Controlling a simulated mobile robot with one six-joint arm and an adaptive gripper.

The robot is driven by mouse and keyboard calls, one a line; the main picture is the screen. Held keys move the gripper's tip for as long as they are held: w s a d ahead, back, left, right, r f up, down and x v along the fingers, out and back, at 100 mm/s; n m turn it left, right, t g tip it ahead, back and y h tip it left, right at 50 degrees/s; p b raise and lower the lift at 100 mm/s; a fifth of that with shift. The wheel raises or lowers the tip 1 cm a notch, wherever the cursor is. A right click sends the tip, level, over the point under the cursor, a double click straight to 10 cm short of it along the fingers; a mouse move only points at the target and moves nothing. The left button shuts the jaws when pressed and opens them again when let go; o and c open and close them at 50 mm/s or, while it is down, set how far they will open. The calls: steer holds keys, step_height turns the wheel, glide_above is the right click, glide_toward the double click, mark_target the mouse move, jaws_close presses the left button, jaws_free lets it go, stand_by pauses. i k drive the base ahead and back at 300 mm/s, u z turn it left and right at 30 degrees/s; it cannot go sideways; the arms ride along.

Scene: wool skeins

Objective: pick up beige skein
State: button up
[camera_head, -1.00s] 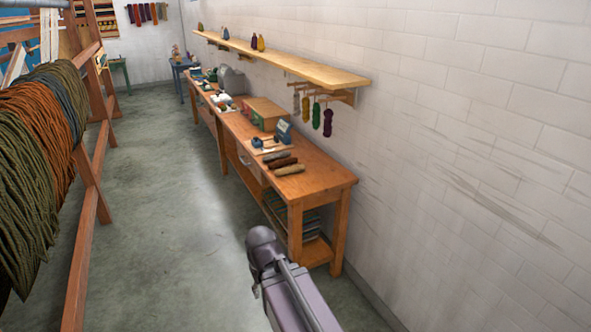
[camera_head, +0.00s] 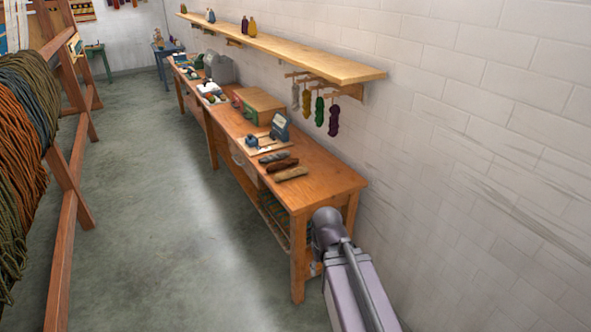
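Three skeins lie side by side near the front end of the wooden workbench (camera_head: 325,184). A pale greyish-beige skein (camera_head: 295,97) hangs from a peg under the wall shelf, leftmost of a row. I cannot tell from the colours alone which is the beige one meant. Only a link of my arm shows at the lower right, in front of the bench's near end. My gripper is not in view.
A wooden box (camera_head: 258,104) and a blue device (camera_head: 280,127) stand farther back on the bench. A rack of wool (camera_head: 20,150) stands at left. The floor between is clear.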

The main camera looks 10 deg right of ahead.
mark_target(302, 170)
steer(key=u, duration=0.1)
steer(key=i, duration=1.1)
steer(key=u, duration=0.5)
